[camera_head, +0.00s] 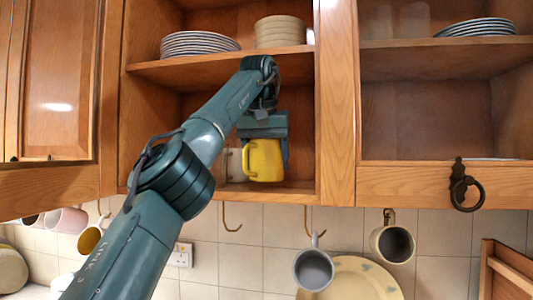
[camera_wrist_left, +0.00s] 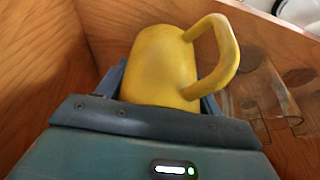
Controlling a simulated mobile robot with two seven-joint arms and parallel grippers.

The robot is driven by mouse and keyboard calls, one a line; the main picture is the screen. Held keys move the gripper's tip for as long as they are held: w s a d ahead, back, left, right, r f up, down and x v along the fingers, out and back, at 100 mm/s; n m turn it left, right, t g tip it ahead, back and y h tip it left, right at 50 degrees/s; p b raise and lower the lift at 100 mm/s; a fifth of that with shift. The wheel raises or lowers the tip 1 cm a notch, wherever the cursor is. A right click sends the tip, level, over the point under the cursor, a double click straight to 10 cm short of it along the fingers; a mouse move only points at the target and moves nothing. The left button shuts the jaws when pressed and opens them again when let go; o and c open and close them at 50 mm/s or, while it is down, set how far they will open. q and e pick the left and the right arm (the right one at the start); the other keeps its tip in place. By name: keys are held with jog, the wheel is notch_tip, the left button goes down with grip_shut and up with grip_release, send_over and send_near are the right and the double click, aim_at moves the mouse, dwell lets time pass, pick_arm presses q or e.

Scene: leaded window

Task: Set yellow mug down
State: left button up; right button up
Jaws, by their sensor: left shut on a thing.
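The yellow mug (camera_head: 264,160) is in the lower compartment of the open wooden cabinet, close above or on its floor; I cannot tell whether it touches. My left gripper (camera_head: 263,150) reaches in from above and is shut on the mug, with a finger on either side. In the left wrist view the yellow mug (camera_wrist_left: 165,65) sits between the fingers, its handle pointing up and to the right. My right gripper is not in view.
A pale mug or cup (camera_head: 235,164) stands just left of the yellow mug. Clear glasses (camera_wrist_left: 265,95) show beside it in the wrist view. A shelf (camera_head: 190,70) with stacked plates is above. A wooden post (camera_head: 337,110) bounds the right side. Mugs, including a grey one (camera_head: 314,268), hang below.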

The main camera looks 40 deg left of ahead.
pick_arm(q)
jog(key=shift+w+f+b, duration=0.15)
jog(key=shift+f+b, duration=0.15)
jog(key=shift+b, duration=0.2)
jog(key=shift+s+f, duration=0.2)
jog(key=shift+f, duration=0.2)
jog(key=shift+w, duration=0.1)
jog(key=shift+f, duration=0.1)
jog(key=shift+f, duration=0.15)
jog(key=o, duration=1.2)
